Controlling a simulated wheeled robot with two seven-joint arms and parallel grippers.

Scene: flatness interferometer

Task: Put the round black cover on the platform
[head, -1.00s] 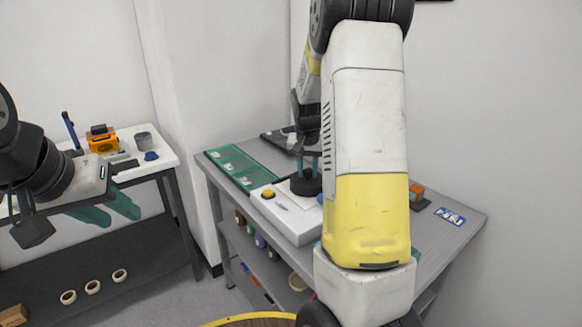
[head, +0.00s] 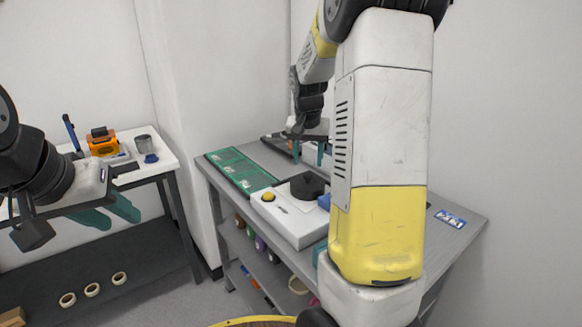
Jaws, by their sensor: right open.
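The round black cover (head: 309,186) sits on top of the white instrument box (head: 287,222) on the grey bench. The platform under it is hidden by the cover. My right gripper (head: 308,153) is above and behind the cover, clear of it. My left gripper (head: 108,213) is at the left, far from the cover. Its two teal fingers are apart and empty.
A yellow button (head: 268,196) is on the box. A green tray (head: 240,170) lies left of it. A white side table (head: 128,175) holds an orange device (head: 103,144) and a grey cup (head: 143,143).

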